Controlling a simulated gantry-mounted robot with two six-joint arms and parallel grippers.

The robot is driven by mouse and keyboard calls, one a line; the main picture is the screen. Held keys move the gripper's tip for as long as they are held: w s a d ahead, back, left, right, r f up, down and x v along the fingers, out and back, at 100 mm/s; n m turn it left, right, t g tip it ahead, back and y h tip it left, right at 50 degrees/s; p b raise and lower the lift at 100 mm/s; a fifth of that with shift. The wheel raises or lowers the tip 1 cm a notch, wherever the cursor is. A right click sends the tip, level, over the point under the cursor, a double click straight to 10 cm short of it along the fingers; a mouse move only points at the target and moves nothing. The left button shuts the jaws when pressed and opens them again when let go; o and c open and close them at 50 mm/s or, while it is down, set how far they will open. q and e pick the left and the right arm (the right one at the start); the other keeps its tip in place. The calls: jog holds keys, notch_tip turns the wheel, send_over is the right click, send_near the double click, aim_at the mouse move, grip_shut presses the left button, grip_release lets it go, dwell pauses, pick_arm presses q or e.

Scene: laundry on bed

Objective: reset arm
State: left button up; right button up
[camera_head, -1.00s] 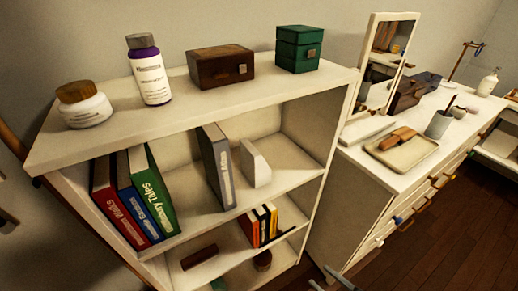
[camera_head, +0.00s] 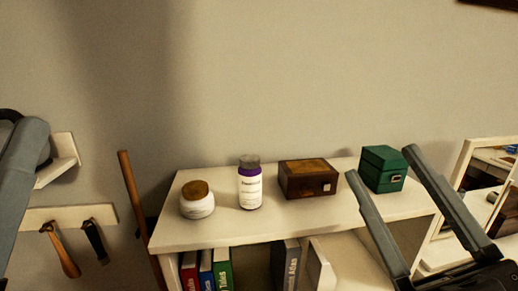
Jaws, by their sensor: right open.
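My right gripper (camera_head: 381,164) reaches in from the lower right corner. Its two long grey fingers are spread apart with nothing held between them. They overlap the right end of the white shelf (camera_head: 305,221) in the picture, with the green box (camera_head: 383,169) seen between the tips. I cannot tell how far the fingers are from the box. A grey part of my own arm (camera_head: 22,180) shows at the left edge. My left gripper's fingertips are not visible.
The shelf top holds a wooden-lidded jar (camera_head: 197,205), a purple-and-white bottle (camera_head: 250,190) and a brown box (camera_head: 308,179). Books (camera_head: 222,270) stand below. A mirror (camera_head: 496,160) is at right. Hooked tools (camera_head: 62,255) hang at left. The wall above is clear.

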jog(key=s+d+r+m+t+h, duration=0.4)
jog(key=s+d+r+m+h, duration=0.15)
jog(key=m+h, duration=0.2)
notch_tip(320, 180, up, 38)
jog(key=m+p, duration=0.2)
jog(key=p, duration=3.5)
jog(key=shift+w+a+f+y+p, duration=0.15)
jog(key=shift+w+a+y+p, duration=0.05)
jog(key=shift+y+p, duration=0.25)
jog(key=shift+m, duration=0.25)
